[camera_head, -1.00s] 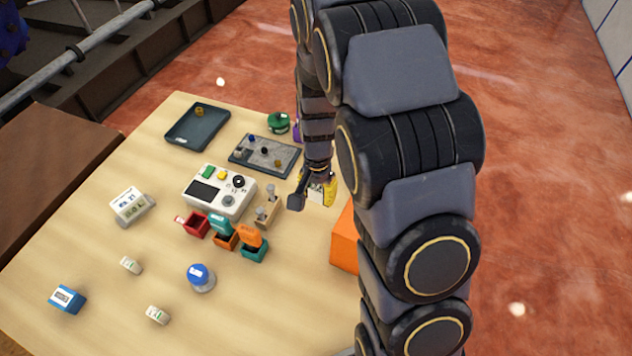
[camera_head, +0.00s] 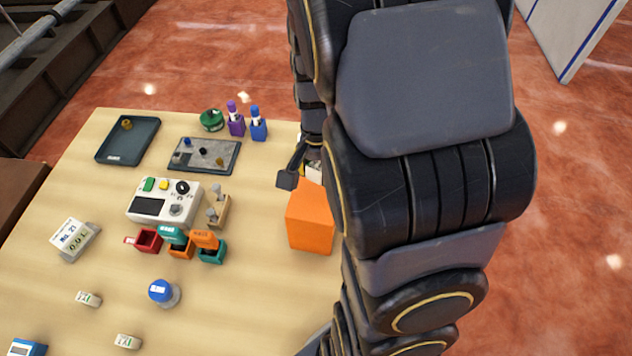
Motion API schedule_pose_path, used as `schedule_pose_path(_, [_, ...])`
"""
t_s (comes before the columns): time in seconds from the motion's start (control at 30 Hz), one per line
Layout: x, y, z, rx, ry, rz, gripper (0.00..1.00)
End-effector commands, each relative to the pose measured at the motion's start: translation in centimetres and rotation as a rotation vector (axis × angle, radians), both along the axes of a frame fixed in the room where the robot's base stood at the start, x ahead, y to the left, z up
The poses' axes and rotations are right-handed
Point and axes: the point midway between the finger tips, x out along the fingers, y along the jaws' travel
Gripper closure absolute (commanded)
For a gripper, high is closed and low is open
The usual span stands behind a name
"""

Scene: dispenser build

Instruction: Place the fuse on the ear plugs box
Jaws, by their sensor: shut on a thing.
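My gripper (camera_head: 298,166) is at the table's right side, just behind the orange box. One dark finger shows; the rest is hidden behind my own arm. It is shut on a mostly hidden pale and yellow thing (camera_head: 313,173), which I take to be the fuse. The orange box (camera_head: 311,218) stands at the right edge of the table, partly covered by my arm. It may be the ear plugs box, but I can read no label. The held thing appears close to the box's far top edge; I cannot tell whether they touch.
A white control unit (camera_head: 160,203), small colored bins (camera_head: 181,250) and a wooden stand (camera_head: 217,212) are left of the orange box. A grey tray (camera_head: 205,150), a dark tray (camera_head: 127,140) and bottles (camera_head: 236,126) stand behind. A blue-topped button (camera_head: 162,292) is in front.

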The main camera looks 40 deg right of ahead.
Motion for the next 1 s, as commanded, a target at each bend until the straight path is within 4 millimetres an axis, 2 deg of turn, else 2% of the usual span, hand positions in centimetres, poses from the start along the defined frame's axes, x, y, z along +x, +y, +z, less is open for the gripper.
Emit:
schedule_pose_path(0.3, [-0.1, 0.1, -3.7, 0.002, 0.003, 0.000, 0.91])
schedule_pose_path(0.67, [0.0, 0.1, -4.1, 0.001, 0.001, 0.001, 0.91])
schedule_pose_path(0.7, [0.0, 0.0, -4.0, 0.000, 0.000, 0.001, 0.48])
schedule_pose_path(0.73, [0.0, 0.0, -4.0, 0.000, 0.000, 0.001, 0.42])
schedule_pose_path(1.0, [0.0, 0.0, -4.0, 0.000, 0.000, 0.001, 0.42])
